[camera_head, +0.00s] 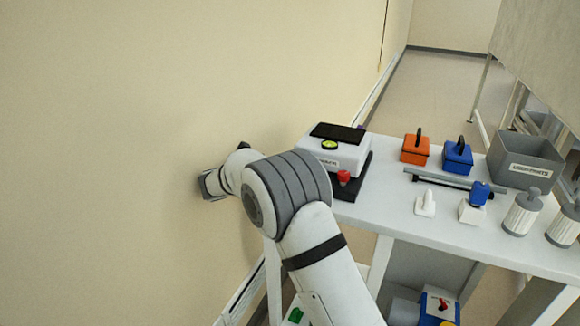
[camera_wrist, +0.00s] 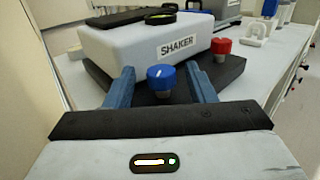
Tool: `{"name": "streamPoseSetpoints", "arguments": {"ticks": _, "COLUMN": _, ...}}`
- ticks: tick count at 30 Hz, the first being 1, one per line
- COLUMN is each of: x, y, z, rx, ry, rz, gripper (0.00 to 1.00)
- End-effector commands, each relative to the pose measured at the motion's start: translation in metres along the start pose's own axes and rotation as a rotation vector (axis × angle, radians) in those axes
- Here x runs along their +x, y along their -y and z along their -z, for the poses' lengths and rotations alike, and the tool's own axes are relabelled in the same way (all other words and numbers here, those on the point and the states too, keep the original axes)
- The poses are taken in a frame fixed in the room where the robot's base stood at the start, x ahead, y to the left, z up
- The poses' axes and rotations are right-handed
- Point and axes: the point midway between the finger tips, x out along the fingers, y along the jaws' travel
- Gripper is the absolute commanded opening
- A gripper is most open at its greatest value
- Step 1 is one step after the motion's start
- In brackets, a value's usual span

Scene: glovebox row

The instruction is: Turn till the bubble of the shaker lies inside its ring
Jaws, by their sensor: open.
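The shaker (camera_head: 337,153) is a white box with a dark top plate on a black base; its label faces me in the wrist view (camera_wrist: 130,45). A round yellow-green level vial (camera_head: 329,145) sits on its top. It also shows nearly edge-on in the wrist view (camera_wrist: 161,18). The bubble is too small to place against its ring. A blue knob (camera_wrist: 160,77) and a red knob (camera_wrist: 221,46) stand at the base's corners. My gripper (camera_wrist: 160,82) is open, its blue fingers on either side of the blue knob, with visible gaps. The head view hides the blue knob.
The white bench (camera_head: 385,200) also bears an orange box (camera_head: 415,148), a blue box (camera_head: 457,155), a grey bin (camera_head: 525,160) and white bottles (camera_head: 522,211). A beige wall (camera_head: 150,90) runs close along the left.

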Motion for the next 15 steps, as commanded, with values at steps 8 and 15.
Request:
{"name": "streamPoseSetpoints", "arguments": {"ticks": 8, "x": 0.000, "y": 0.000, "z": -0.048, "rx": 0.005, "ry": 0.000, "rz": -0.001, "gripper": 0.50}}
{"name": "streamPoseSetpoints", "arguments": {"ticks": 15, "x": 0.000, "y": -0.001, "z": -0.087, "rx": 0.005, "ry": 0.000, "rz": -0.001, "gripper": 0.50}}
